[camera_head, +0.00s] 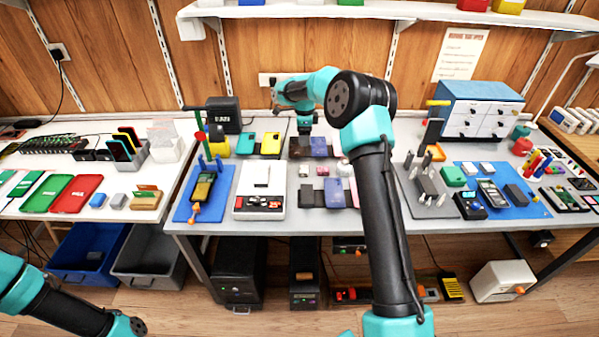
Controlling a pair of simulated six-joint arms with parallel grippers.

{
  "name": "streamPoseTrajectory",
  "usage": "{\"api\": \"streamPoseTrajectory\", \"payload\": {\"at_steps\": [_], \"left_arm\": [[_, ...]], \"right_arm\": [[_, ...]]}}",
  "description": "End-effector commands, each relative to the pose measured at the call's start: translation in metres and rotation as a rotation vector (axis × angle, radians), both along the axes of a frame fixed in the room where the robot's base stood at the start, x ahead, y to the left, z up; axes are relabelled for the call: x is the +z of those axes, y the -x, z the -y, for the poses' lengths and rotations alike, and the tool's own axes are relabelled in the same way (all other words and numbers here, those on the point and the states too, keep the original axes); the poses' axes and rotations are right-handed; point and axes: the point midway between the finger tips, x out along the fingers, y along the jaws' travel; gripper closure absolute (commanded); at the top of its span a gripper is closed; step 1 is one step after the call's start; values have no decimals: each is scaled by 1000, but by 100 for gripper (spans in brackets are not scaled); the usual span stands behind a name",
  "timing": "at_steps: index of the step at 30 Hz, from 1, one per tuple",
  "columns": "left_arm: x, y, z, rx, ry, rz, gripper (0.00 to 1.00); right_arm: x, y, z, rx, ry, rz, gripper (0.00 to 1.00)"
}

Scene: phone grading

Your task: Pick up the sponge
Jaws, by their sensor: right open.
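I cannot tell for certain which thing is the sponge. Small blocks that could be it include a pale block (304,170) and a pinkish-white block (345,169) on the middle of the grey table, and a blue-grey block (118,201) on the left table. My right gripper (305,128) is small in the picture, open and pointing down over the back of the grey table, by a row of phones. My right arm hides part of the table. Only links of my left arm show at the lower left; its gripper is out of view.
The grey table (300,222) holds a white device (262,203), a blue mat (182,209) and a drawer cabinet (483,110). Red and green trays (77,193) lie on the left table. A shelf (380,10) runs above. Bins (150,270) stand below.

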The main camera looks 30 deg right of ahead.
Motion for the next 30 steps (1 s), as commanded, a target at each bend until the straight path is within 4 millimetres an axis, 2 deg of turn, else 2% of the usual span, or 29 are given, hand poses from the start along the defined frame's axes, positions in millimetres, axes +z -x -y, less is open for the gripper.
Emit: {"api": "streamPoseTrajectory", "payload": {"at_steps": [8, 24, 30], "left_arm": [[0, 0, 0, 0, 0, 0, 51], [0, 0, 0, 0, 0, 0, 51], [0, 0, 0, 0, 0, 0, 51]], "right_arm": [[-9, 0, 0, -1, -2, 0, 17], [-97, 1, 0, -2, -3, -2, 17], [-120, 0, 0, -1, -2, 0, 17]]}}
